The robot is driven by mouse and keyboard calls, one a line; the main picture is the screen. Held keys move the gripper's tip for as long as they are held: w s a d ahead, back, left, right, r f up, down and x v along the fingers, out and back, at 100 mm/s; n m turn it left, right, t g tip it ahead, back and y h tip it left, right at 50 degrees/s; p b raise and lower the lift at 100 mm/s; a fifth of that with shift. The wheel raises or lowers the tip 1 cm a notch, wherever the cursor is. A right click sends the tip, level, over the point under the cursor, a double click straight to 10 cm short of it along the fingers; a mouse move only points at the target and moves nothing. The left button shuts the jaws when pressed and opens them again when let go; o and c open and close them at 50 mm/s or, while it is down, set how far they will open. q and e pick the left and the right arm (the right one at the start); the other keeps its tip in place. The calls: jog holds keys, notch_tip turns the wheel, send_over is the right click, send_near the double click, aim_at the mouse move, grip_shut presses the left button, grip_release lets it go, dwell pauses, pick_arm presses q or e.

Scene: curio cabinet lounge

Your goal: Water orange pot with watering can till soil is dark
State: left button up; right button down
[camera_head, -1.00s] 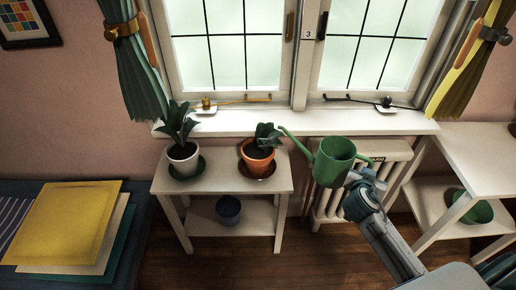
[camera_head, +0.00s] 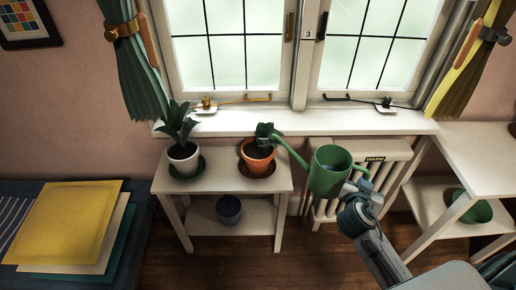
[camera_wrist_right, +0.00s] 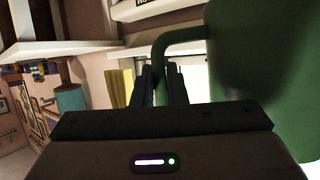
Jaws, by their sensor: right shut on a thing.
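The orange pot (camera_head: 257,162) stands on a brown saucer on the small white table, with dark soil and a leafy plant. The green watering can (camera_head: 329,172) is in the air right of the table, tilted to the left. Its spout tip is at the plant, over or near the orange pot's rim. No water stream can be made out. My right gripper (camera_head: 362,192) is shut on the can's handle; the green handle (camera_wrist_right: 180,36) also shows between the fingers in the right wrist view (camera_wrist_right: 163,85). My left gripper is not in view.
A white pot (camera_head: 183,157) with a plant stands left on the same table (camera_head: 222,182). A radiator (camera_head: 375,150) and the windowsill (camera_head: 290,122) lie behind the can. A white side table (camera_head: 490,150) is at right.

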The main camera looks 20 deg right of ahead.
jog(key=s+a, duration=0.6)
jog(key=shift+b, duration=0.4)
dwell(1.0)
jog(key=shift+s+a+r, duration=0.1)
dwell(0.3)
